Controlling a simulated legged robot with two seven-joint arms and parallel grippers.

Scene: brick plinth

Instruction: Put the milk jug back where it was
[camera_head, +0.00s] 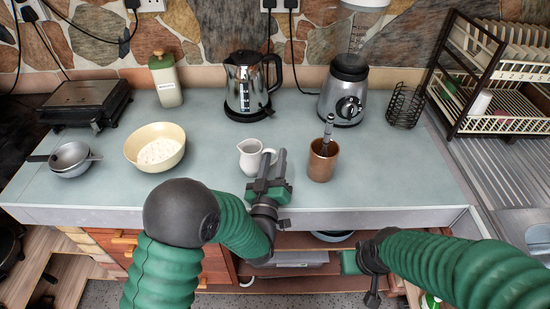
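The white milk jug (250,158) stands upright on the grey-green counter (215,190), near its front middle, with its handle to the right. My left gripper (274,160) is at the handle side of the jug. Its two dark fingers are apart and point away from me, with the handle between or just beyond their tips. I cannot tell whether they touch it. My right gripper (373,298) is low in front of the counter's front edge, away from the jug. Its fingers are partly hidden, so its opening does not show clearly.
A brown cup (323,165) with a utensil stands right of my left gripper. A cream bowl (154,150) is at left. Behind are a kettle (246,90) and a blender (345,95). A dish rack (490,110) is at right. The counter behind the jug is clear.

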